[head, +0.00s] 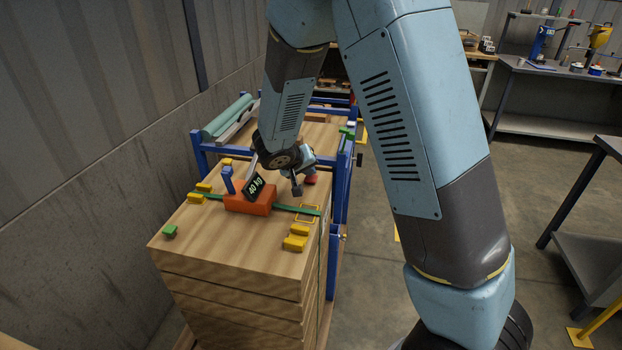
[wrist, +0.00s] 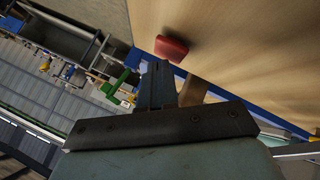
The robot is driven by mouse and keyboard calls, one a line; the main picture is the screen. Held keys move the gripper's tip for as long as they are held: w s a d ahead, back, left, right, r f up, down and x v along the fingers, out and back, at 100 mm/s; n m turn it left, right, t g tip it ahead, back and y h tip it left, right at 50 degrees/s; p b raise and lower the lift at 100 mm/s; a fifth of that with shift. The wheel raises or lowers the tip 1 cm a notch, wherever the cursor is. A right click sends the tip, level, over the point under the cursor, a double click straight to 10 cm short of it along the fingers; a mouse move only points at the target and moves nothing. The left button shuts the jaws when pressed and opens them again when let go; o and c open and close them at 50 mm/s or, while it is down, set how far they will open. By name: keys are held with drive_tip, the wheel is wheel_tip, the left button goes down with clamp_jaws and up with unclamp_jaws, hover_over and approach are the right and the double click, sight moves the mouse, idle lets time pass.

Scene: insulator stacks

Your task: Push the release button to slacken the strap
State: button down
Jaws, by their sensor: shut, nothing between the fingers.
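An orange strap tensioner (head: 250,200) sits on top of the wooden stack (head: 215,230). It has a blue lever (head: 228,180) and a dark display (head: 254,187) reading "40 kg". A green strap (head: 297,209) runs out from it across the stack top. My gripper (head: 297,190) is shut and empty, pointing down just beyond the tensioner, to its right. A small red block (head: 310,179) lies close beside the fingers. In the wrist view the red block (wrist: 171,48) is on the wood just past my shut fingertips (wrist: 156,66). I cannot make out a release button on the tensioner.
Yellow pieces (head: 297,238) and a green piece (head: 169,231) sit on the stack top. A blue frame (head: 342,185) stands along its right and far sides. A grey wall is on the left, a workbench (head: 550,70) at the back right, and open floor lies right of the stack.

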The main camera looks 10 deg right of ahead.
sight(309, 179)
drive_tip(key=shift+f, duration=0.55)
idle(0.6)
drive_tip(key=shift+r, duration=1)
drive_tip(key=shift+r, duration=0.1)
drive_tip(key=shift+r, duration=2.4)
